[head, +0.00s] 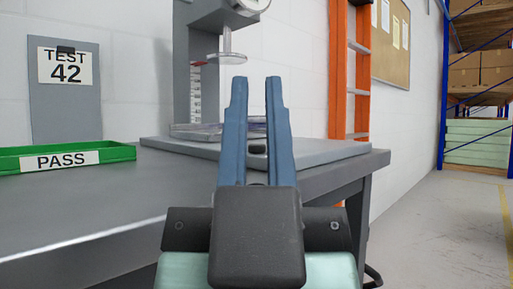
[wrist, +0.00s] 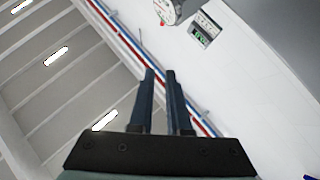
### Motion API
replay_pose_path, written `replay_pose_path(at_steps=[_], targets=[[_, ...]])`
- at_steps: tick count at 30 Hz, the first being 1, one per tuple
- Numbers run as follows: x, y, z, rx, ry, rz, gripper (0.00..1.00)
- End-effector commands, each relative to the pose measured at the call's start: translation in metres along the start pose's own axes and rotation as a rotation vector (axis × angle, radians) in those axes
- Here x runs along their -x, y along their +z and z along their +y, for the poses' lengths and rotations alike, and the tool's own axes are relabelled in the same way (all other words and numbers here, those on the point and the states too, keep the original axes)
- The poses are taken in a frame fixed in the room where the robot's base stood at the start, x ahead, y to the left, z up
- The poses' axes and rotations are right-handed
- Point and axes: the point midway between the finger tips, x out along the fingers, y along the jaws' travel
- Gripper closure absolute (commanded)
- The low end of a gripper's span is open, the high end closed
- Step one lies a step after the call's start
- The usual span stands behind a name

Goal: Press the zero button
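The compression tester (head: 198,85) stands on a grey base on the bench, with a round plate (head: 226,57) under its head. A round dial (wrist: 168,10) is cut off at the top of the wrist view, and its lower edge shows in the head view (head: 250,4). A small panel (wrist: 206,27) with a lit green display is on the wall beside the dial in the wrist view. Its buttons are too small to read, so I cannot pick out the zero button. My gripper (head: 256,80) is open with a narrow gap, empty, its blue fingers apart from the tester and panel.
A green PASS tray (head: 118,151) and a TEST 42 board (head: 64,95) are at the left. An orange ladder (head: 338,70) and a corkboard (head: 386,40) are behind at the right. Shelving (head: 478,90) stands far right. The floor at the right is clear.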

Motion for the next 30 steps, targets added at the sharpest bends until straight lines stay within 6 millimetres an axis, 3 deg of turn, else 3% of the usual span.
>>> replay_pose_path(at_steps=[2, 30], targets=[[0.0000, 0.0000, 0.0000, 0.000, 0.000, 0.000, 1.00], [0.0000, 0.0000, 0.0000, 0.000, 0.000, 0.000, 1.00]])
